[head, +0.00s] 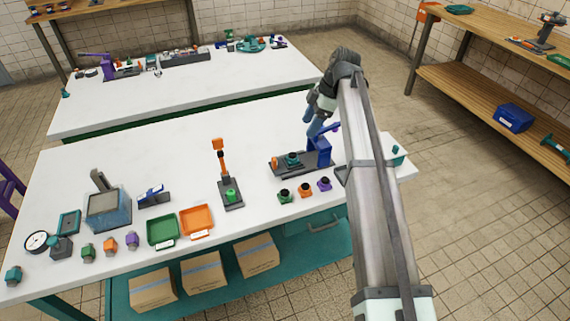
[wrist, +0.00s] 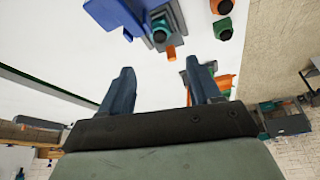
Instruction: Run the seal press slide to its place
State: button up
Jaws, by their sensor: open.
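The seal press (head: 318,153) stands on the near white bench, with a blue upright on a dark base. On its base sits what looks like the slide, carrying a teal, black-topped part (head: 292,159), with an orange knob (head: 275,162) at the left end. The wrist view shows that teal part (wrist: 160,34) and the orange knob (wrist: 171,52) just beyond my fingertips. My gripper (head: 311,130) is above and behind the press, fingers pointing down. In the wrist view its fingers (wrist: 158,68) are apart with nothing between them. The arm hides part of the bench right of the press.
Green, orange and purple black-topped parts (head: 305,190) stand in front of the press. A dark stand with an orange lever (head: 222,165) is to its left. Green (head: 163,230) and orange (head: 197,221) trays lie further left. Bench space behind the press is clear.

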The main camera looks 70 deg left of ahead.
aim_at(274, 159)
jog(key=shift+s, duration=0.15)
jog(key=shift+c, duration=0.7)
jog(key=shift+n, duration=0.5)
jog(key=s, duration=0.8)
jog(key=shift+a+r, duration=0.2)
jog(key=shift+r, duration=0.1)
jog(key=shift+c, duration=1.2)
jog(key=s+d+t, duration=0.1)
jog(key=s+d, duration=0.4)
jog(key=s, duration=0.2)
jog(key=w+a+f+m+t+y, duration=0.1)
jog(key=a+f+m, duration=0.1)
jog(key=f+m, duration=0.2)
jog(key=w+a+f+m+t+y, duration=0.1)
jog(key=a+f+m, duration=0.1)
jog(key=f+m, duration=0.3)
jog(key=w+a+f+m+t+y, duration=0.1)
jog(key=a+f+m, duration=0.1)
jog(key=f+m, duration=0.2)
jog(key=shift+w+f+m, duration=0.15)
jog(key=shift+w+m, duration=0.05)
jog(key=shift+m, duration=0.55)
jog(key=shift+w+f+m, duration=0.1)
jog(key=shift+w+m, duration=0.05)
jog(key=shift+m, duration=0.6)
